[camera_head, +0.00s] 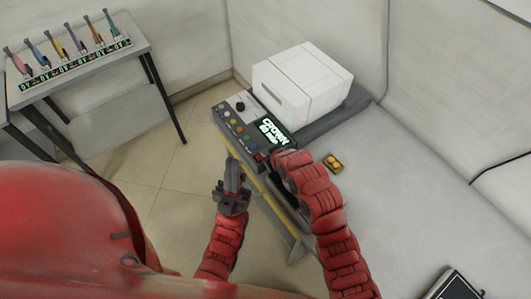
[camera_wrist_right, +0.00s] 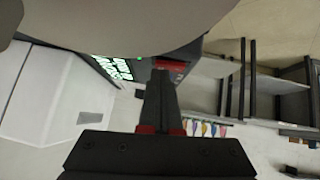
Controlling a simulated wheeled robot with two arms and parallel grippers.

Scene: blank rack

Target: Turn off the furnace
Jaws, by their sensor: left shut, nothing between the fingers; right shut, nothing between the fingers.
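The furnace (camera_head: 303,80) is a white box on a grey base, with a sloping control panel (camera_head: 233,113) in front. The panel carries several coloured buttons, a black knob and a lit display (camera_head: 271,131). A red switch (camera_head: 261,156) sits at the panel's near corner; it also shows in the right wrist view (camera_wrist_right: 171,64). My right gripper (camera_wrist_right: 160,75) is shut and empty, its tips right beside the red switch; I cannot tell whether they touch it. In the head view my right forearm hides most of it. My left gripper (camera_head: 233,165) is shut and empty, beside the panel's front edge.
A small yellow-orange block (camera_head: 332,162) lies on the grey table (camera_head: 390,180) right of my right arm. A dark tablet-like object (camera_head: 458,284) lies at lower right. A side table (camera_head: 85,80) at left holds a rack of several coloured items.

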